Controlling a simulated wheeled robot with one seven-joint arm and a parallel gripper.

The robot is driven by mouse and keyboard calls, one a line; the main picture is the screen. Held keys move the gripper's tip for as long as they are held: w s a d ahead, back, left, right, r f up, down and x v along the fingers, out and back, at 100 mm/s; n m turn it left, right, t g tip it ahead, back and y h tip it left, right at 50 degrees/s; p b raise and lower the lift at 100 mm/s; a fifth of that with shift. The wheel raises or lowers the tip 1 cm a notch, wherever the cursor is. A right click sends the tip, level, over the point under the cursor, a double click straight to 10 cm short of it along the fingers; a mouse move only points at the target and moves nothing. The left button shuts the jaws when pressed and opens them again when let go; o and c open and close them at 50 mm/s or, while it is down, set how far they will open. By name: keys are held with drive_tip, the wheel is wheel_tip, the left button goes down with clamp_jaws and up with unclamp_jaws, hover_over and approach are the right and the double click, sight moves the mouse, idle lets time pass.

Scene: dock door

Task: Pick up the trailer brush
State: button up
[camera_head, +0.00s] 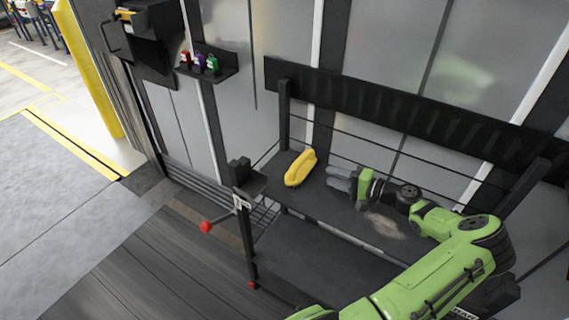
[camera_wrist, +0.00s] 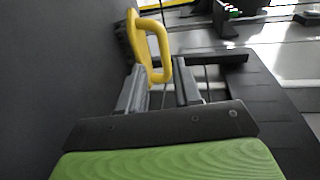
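The trailer brush (camera_head: 299,168) is yellow and lies on the dark upper shelf (camera_head: 330,210) of a rack, near its left end. In the wrist view the brush (camera_wrist: 158,45) shows a yellow loop handle and dark bristles on its left side. My gripper (camera_head: 331,178) is just right of the brush at shelf height, its grey fingers pointing at it. In the wrist view my gripper (camera_wrist: 160,75) has its two fingers apart, with the near end of the handle ahead of and partly between the fingertips. I cannot tell whether they touch.
A dark rail (camera_head: 400,105) runs along the wall behind the rack. A thin post with a red knob (camera_head: 206,227) stands at the rack's left. A small wall shelf (camera_head: 215,68) holds several coloured items. Open floor lies at the left.

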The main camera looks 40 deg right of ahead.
drive_tip(key=b, duration=0.2)
approach(294, 163)
drive_tip(key=w, duration=0.1)
drive_tip(key=w+f, duration=0.1)
drive_tip(key=w, duration=0.1)
drive_tip(key=w+f, duration=0.1)
drive_tip(key=w, duration=0.1)
drive_tip(key=shift+w+a+f, duration=0.1)
drive_tip(key=shift+a+f, duration=0.05)
drive_tip(key=b+x, duration=0.2)
drive_tip(key=x, duration=0.4)
drive_tip(key=shift+r, duration=0.2)
drive_tip(key=shift+c, duration=0.4)
clamp_jaws()
